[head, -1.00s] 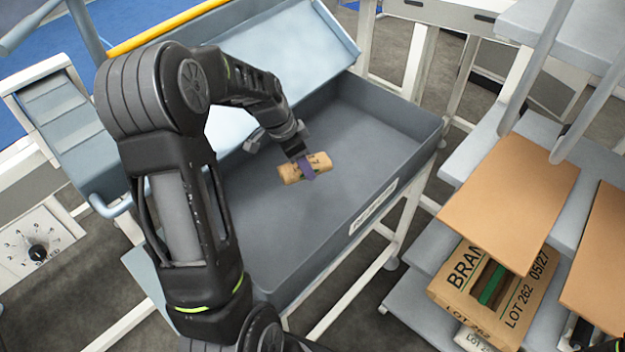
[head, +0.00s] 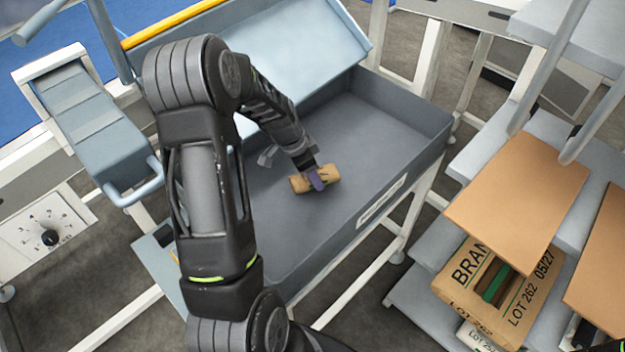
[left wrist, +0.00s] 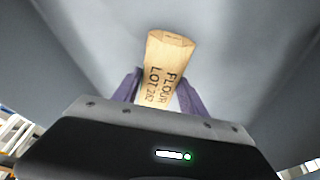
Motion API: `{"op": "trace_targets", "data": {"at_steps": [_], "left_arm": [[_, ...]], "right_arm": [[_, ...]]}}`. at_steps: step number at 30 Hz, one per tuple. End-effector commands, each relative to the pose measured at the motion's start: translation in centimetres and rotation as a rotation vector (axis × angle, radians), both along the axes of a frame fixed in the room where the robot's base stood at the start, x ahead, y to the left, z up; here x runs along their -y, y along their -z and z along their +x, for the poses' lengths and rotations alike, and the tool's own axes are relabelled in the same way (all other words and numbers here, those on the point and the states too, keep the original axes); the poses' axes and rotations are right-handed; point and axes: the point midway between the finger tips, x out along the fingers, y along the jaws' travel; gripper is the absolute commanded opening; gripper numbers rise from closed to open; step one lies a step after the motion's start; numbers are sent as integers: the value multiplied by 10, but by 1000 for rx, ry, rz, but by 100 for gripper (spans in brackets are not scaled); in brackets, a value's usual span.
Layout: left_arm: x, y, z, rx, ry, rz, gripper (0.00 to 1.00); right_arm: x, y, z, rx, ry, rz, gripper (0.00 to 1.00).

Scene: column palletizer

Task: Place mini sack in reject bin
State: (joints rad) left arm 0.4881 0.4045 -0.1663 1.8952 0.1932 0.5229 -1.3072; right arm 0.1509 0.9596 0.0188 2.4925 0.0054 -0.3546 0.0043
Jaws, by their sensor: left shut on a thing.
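The mini sack (head: 298,184) is a small tan sack held in my left gripper (head: 317,178), inside the outline of the grey reject bin (head: 375,205). In the left wrist view the sack (left wrist: 162,70), printed "FLOUR LOT 262", sits between the purple fingers of my left gripper (left wrist: 160,95), which are shut on it. The grey bin surfaces lie beyond it. I cannot tell exactly how far the sack is above the bin floor. My right gripper is not in view.
A light blue-grey sloped chute (head: 300,60) rises at the bin's back. A stepped grey unit (head: 95,120) with a handle stands at left. The bin's right part is clear.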

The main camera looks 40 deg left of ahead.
Motion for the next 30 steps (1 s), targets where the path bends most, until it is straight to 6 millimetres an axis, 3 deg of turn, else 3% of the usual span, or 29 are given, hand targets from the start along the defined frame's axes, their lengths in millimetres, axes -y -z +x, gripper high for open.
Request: {"op": "trace_targets", "data": {"at_steps": [6, 18, 19, 26, 30], "left_arm": [[0, 28, 0, -3, -1, -3, 0], [0, 34, 0, 0, 0, -1, 0], [0, 32, 0, -1, 0, 0, 52], [0, 32, 0, -1, -1, -1, 71], [0, 32, 0, -1, -1, -1, 72]], "right_arm": [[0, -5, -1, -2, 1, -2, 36], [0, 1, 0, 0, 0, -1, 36], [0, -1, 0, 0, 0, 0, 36], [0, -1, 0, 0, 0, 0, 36], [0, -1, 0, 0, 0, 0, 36]]}}
